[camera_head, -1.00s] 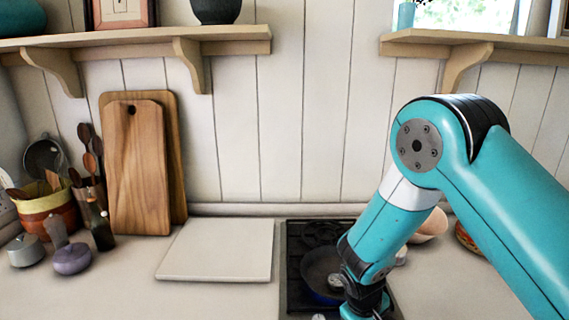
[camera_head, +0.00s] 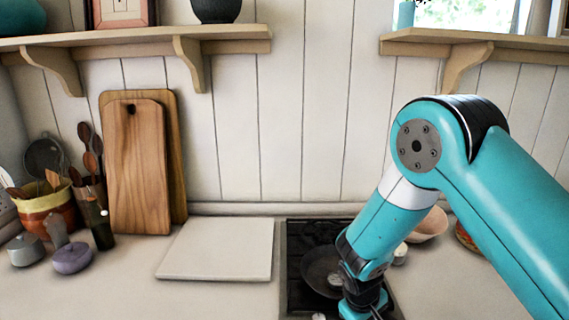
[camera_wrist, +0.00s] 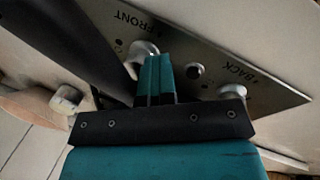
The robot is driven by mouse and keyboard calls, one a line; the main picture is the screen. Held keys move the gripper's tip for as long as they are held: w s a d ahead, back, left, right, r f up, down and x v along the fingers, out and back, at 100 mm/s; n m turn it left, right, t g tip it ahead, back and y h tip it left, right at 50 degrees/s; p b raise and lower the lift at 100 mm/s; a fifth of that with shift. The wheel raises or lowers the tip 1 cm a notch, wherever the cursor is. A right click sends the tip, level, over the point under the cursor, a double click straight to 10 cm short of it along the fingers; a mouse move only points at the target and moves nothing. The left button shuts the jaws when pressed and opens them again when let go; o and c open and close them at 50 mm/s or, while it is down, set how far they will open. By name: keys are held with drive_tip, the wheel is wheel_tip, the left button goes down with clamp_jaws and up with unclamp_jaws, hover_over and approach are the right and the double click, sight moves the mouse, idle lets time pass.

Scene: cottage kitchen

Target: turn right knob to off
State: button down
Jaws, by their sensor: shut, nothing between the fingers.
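The wrist view shows the stove's control panel (camera_wrist: 185,45) with FRONT and BACK markings. A light knob (camera_wrist: 140,58) sits by the FRONT marking, and a second knob (camera_wrist: 231,91) is farther right in the picture, by BACK. I cannot tell for certain which one is the right knob, nor its setting. My gripper (camera_wrist: 157,62) has its teal fingers together and empty, with the tips right beside the knob by FRONT. Contact is unclear. In the head view the stove (camera_head: 297,270) is partly hidden by my arm, and my fingertips are out of sight.
A dark pan (camera_head: 320,268) stands on the stove. A small dark round part (camera_wrist: 194,71) lies between the knobs. A pale slab (camera_head: 217,250) lies left of the stove, and a pinkish bowl (camera_head: 430,226) stands behind my arm. Wooden boards (camera_head: 140,165) lean on the wall.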

drive_tip(key=shift+w+a, duration=0.3)
drive_tip(key=shift+w, duration=0.45)
drive_tip(key=shift+a, duration=0.4)
drive_tip(key=shift+w+d+p+v, duration=0.1)
drive_tip(key=shift+d+p+v, duration=0.1)
drive_tip(key=shift+p+v, duration=0.6)
drive_tip(key=shift+w+d+p+v, duration=0.2)
drive_tip(key=shift+p+v, duration=0.3)
drive_tip(key=shift+v, duration=0.6)
drive_tip(key=shift+w+d+p+v, duration=0.1)
drive_tip(key=shift+d+p+v, duration=0.1)
drive_tip(key=shift+p+v, duration=0.6)
drive_tip(key=shift+s+a+r, duration=0.1)
drive_tip(key=shift+r, duration=0.25)
